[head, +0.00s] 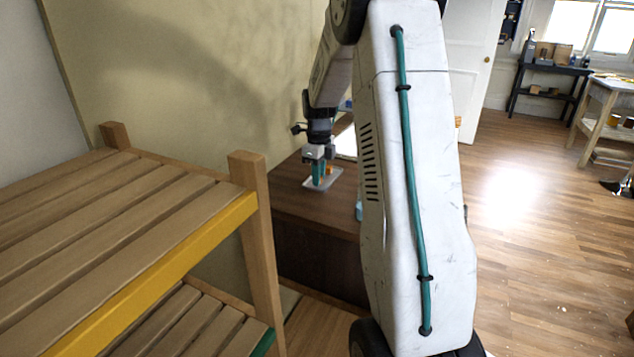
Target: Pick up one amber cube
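My gripper (319,174), with teal fingers, points down over a small pale tray (309,185) on a dark brown wooden cabinet (300,207). A small orange-amber patch (329,169) shows right beside the fingers, at the tray; it looks like an amber cube, partly hidden by the fingers. I cannot tell whether the fingers touch it or are around it. The gap between the fingertips is too small to make out. My arm hides the right part of the cabinet top.
A slatted wooden rack (120,220) with a yellow front edge stands at the left, close to the cabinet. A pale blue object (359,210) shows at the cabinet's right, partly behind my arm. A wall is behind. Open wooden floor (540,230) lies at the right.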

